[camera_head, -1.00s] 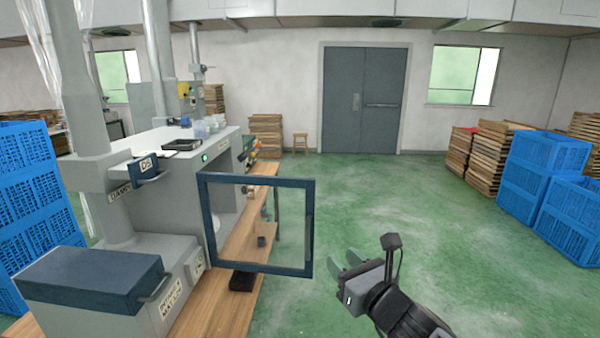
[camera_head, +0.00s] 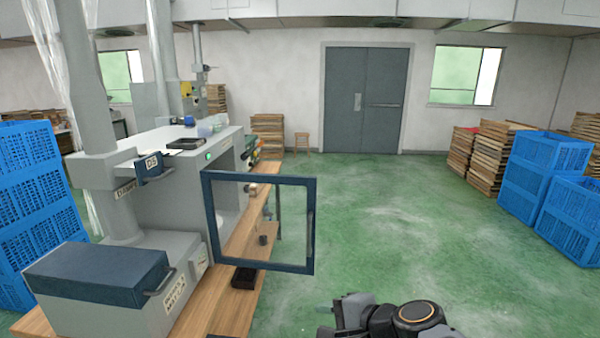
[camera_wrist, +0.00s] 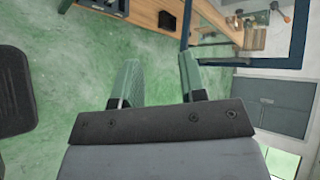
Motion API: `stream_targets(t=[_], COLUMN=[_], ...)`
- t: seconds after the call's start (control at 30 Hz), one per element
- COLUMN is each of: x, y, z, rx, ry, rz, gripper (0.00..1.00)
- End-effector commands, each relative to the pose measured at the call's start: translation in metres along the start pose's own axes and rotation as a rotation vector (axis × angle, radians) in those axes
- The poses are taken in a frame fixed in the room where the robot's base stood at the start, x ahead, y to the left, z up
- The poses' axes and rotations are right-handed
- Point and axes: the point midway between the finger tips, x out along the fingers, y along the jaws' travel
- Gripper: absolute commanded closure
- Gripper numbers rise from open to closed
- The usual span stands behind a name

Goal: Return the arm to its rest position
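My arm shows at the bottom right of the head view, low over the green floor. In that view the tip of my gripper (camera_head: 325,308) points left and its fingers are mostly hidden. In the wrist view my gripper (camera_wrist: 158,82) has two green fingers standing apart with nothing between them. Green floor shows beyond the fingertips.
The open blue-framed door (camera_head: 262,266) of the grey machine (camera_head: 110,305) sticks out left of my arm. A wooden bench (camera_head: 225,308) runs under the machine. Blue crates (camera_head: 540,160) and wooden stacks (camera_head: 480,165) stand at the right. The middle floor is clear.

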Motion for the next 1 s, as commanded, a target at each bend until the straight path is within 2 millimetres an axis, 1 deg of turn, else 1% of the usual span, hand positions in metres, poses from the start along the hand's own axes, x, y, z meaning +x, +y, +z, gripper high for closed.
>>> stream_targets(t=[0.03, 0.1, 0.2, 0.3, 0.4, 0.5, 0.63, 0.77, 1.0], x=[-0.002, -0.007, -0.018, -0.033, -0.047, -0.059, -0.069, -0.072, -0.072], y=[0.014, 0.034, 0.058, 0.075, 0.085, 0.089, 0.090, 0.088, 0.087], z=[-0.002, -0.007, -0.020, -0.035, -0.048, -0.059, -0.068, -0.069, -0.068], rx=[-0.139, -0.332, -0.577, -0.778, -0.927, -1.029, -1.098, -1.129, -1.130], ry=[0.011, 0.021, 0.032, 0.039, 0.045, 0.054, 0.071, 0.083, 0.084], rz=[0.090, 0.223, 0.404, 0.567, 0.702, 0.802, 0.878, 0.903, 0.897], gripper=[0.61, 0.61, 0.61, 0.61, 0.61, 0.61, 0.61, 0.61, 0.61])
